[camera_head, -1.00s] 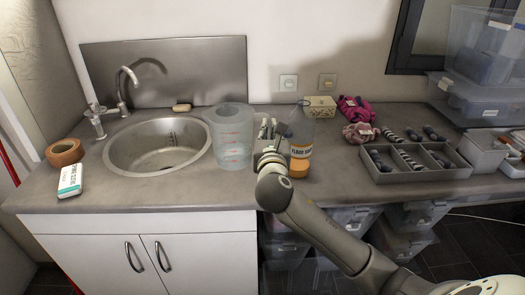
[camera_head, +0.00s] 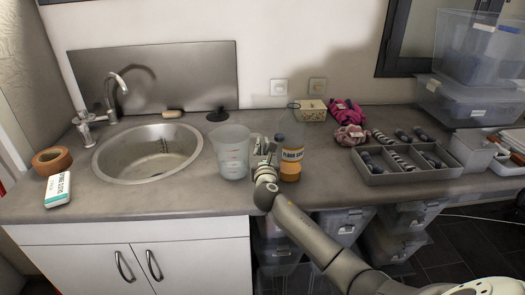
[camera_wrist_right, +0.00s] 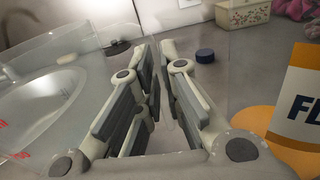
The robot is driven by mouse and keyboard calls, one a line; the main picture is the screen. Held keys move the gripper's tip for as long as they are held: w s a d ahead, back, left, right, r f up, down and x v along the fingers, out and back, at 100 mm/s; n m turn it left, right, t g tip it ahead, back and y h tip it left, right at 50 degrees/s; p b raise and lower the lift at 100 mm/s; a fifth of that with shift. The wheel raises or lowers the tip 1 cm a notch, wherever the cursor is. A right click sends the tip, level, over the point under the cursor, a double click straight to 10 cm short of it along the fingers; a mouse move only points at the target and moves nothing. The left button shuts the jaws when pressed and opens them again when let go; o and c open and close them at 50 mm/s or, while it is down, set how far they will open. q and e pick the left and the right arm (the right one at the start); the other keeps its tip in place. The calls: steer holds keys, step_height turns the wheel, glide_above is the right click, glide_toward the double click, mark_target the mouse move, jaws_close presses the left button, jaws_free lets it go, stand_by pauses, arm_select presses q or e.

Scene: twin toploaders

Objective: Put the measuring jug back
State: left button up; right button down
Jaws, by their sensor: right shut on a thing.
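The measuring jug (camera_head: 232,155) is clear plastic with red marks. It is upright at the right of the sink, at or just above the counter; I cannot tell if it touches. My right gripper (camera_head: 263,150) is at its right side, shut on the jug, seemingly at the handle. In the right wrist view the fingers (camera_wrist_right: 155,85) are close together, and the jug's clear wall with red marks (camera_wrist_right: 12,140) shows at left. My left gripper is not in view.
A clear bottle (camera_head: 290,142) with an orange label stands close right of my right gripper. The sink (camera_head: 147,154) is left of the jug. A dark round thing (camera_head: 217,115) lies behind it. A grey divided tray (camera_head: 405,177) is farther right.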

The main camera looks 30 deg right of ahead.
steer(key=shift+f, duration=0.1)
steer(key=shift+f, duration=0.15)
steer(key=c, duration=1.6)
jaws_free()
steer(key=shift+s, duration=0.1)
steer(key=v, duration=1.2)
